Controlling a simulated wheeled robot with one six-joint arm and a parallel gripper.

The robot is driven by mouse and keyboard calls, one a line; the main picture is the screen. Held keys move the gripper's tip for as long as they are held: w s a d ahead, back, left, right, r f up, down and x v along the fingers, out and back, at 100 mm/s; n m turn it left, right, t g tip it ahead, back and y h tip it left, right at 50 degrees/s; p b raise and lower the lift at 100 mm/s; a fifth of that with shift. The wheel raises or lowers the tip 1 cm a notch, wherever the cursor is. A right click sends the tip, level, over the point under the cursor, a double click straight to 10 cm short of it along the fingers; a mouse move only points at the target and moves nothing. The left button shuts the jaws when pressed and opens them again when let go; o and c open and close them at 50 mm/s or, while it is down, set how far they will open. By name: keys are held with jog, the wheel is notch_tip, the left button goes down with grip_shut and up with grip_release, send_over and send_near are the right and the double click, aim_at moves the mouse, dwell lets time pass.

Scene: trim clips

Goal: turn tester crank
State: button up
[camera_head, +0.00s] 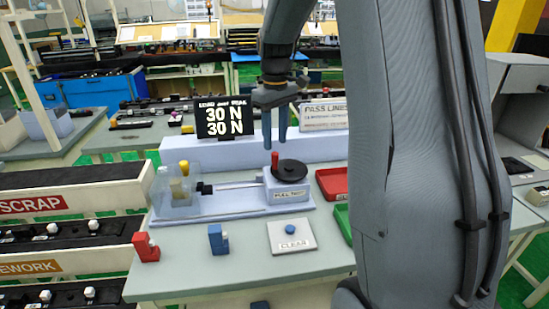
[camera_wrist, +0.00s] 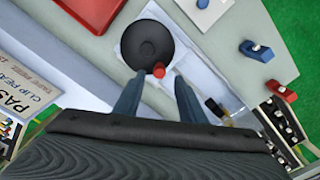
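The tester crank is a dark round wheel (camera_head: 293,171) with an upright red knob (camera_head: 275,161) at its rim, on a grey pull-test unit (camera_head: 287,190). My gripper (camera_head: 275,142) is open, fingers pointing down, just above the red knob in the head view. In the wrist view the black wheel (camera_wrist: 147,46) lies beyond the fingertips (camera_wrist: 153,84), and the red knob (camera_wrist: 159,70) shows between and slightly past them. I cannot tell whether the fingers touch it. The display (camera_head: 225,118) reads 30 N on both lines.
A clear box with a yellow part (camera_head: 184,168) is at the rig's left end. A red clip block (camera_head: 145,247), a blue clip block (camera_head: 218,239) and a CLEAR button plate (camera_head: 291,236) stand in front. A red tray (camera_head: 333,183) is to the right. A PASS LIMITS sign (camera_head: 325,114) stands behind.

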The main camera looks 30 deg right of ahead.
aim_at(275, 153)
jog(key=shift+f+p, duration=1.15)
jog(key=shift+f, duration=2.7)
grip_shut()
jog(key=shift+w, duration=0.1)
